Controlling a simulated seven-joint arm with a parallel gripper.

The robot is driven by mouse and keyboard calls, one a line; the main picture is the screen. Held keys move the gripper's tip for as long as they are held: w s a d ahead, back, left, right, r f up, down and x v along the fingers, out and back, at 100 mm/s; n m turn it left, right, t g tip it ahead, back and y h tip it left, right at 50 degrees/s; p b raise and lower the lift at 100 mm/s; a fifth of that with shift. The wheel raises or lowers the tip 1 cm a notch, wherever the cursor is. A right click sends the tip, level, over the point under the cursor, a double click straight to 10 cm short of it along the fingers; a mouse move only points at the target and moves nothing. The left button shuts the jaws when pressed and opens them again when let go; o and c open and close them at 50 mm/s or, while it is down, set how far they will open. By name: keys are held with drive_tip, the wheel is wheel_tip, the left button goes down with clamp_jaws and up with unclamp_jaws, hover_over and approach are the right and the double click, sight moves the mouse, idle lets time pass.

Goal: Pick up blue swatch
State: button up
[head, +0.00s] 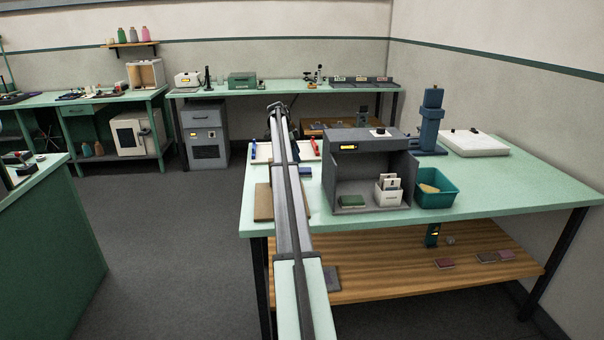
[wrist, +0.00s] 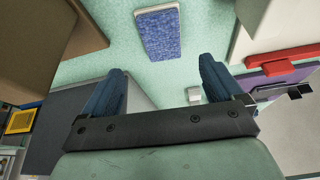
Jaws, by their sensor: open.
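The blue swatch (wrist: 159,32) is a rectangular textured blue piece with a pale edge. It lies flat on the light green tabletop at the top of the wrist view, and a small part of it shows beside my arm in the head view (head: 305,171). My gripper (wrist: 162,66) is open, with its two blue fingers spread and nothing between them. The swatch lies beyond the fingertips, roughly in line with the gap and apart from both fingers. In the head view my arm hides most of the gripper.
A grey booth (head: 348,205) holds a green swatch (head: 352,201) and a white card box (head: 388,196). A teal bin (head: 436,188) stands to its right. A brown board (head: 264,203) lies left of my arm. A red-handled item (wrist: 285,61) is at right in the wrist view.

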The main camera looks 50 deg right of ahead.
sight(304, 169)
drive_tip(key=shift+d+x, duration=0.15)
drive_tip(key=shift+x, duration=1.9)
drive_tip(key=shift+d+x, duration=0.15)
drive_tip(key=shift+x, duration=1.9)
drive_tip(key=shift+c, duration=0.4)
drive_tip(key=c, duration=1)
drive_tip(key=shift+c, duration=0.2)
